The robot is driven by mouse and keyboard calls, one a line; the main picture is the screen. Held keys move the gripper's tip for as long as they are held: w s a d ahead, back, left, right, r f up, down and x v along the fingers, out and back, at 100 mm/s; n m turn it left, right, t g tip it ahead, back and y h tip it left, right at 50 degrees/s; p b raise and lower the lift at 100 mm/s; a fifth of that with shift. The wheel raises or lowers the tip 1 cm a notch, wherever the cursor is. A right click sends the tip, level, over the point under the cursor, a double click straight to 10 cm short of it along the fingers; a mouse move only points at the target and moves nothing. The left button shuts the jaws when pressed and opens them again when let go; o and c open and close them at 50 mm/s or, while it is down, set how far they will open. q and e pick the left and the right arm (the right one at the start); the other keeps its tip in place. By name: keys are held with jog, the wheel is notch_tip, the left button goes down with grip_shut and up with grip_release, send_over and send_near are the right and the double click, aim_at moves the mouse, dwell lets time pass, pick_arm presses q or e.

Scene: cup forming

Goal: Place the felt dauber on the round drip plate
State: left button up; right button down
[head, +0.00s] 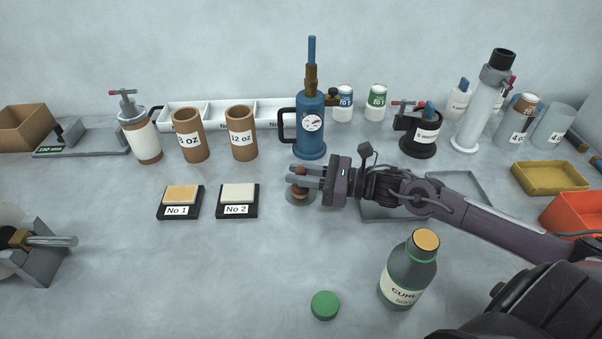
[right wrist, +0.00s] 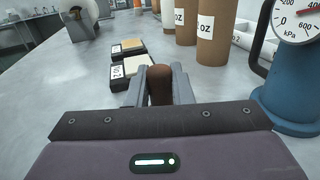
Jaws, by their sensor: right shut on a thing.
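My right gripper (head: 291,175) is shut on the brown handle of the felt dauber (head: 299,189). The dauber stands about upright between the fingers, and its brown top also shows in the right wrist view (right wrist: 160,85). The round drip plate (head: 310,198) is a small grey disc directly below the dauber in the head view. The dauber's lower end is mostly hidden, and I cannot tell whether it touches the plate. My left gripper is not in view.
Two pads, No 1 (head: 181,195) and No 2 (head: 238,195), lie left of the plate. A blue pump with a gauge (head: 311,130) stands behind. The front left table is mostly clear.

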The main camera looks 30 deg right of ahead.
jog(key=shift+f, duration=0.15)
jog(key=c, duration=1.7)
grip_release()
jog(key=shift+b, duration=0.3)
jog(key=shift+c, duration=0.2)
jog(key=o, duration=0.5)
jog(key=shift+c, duration=0.2)
jog(key=shift+r+p, duration=0.2)
jog(key=shift+p, duration=0.1)
jog(key=shift+p+v, duration=1.3)
jog(key=shift+v, duration=4.75)
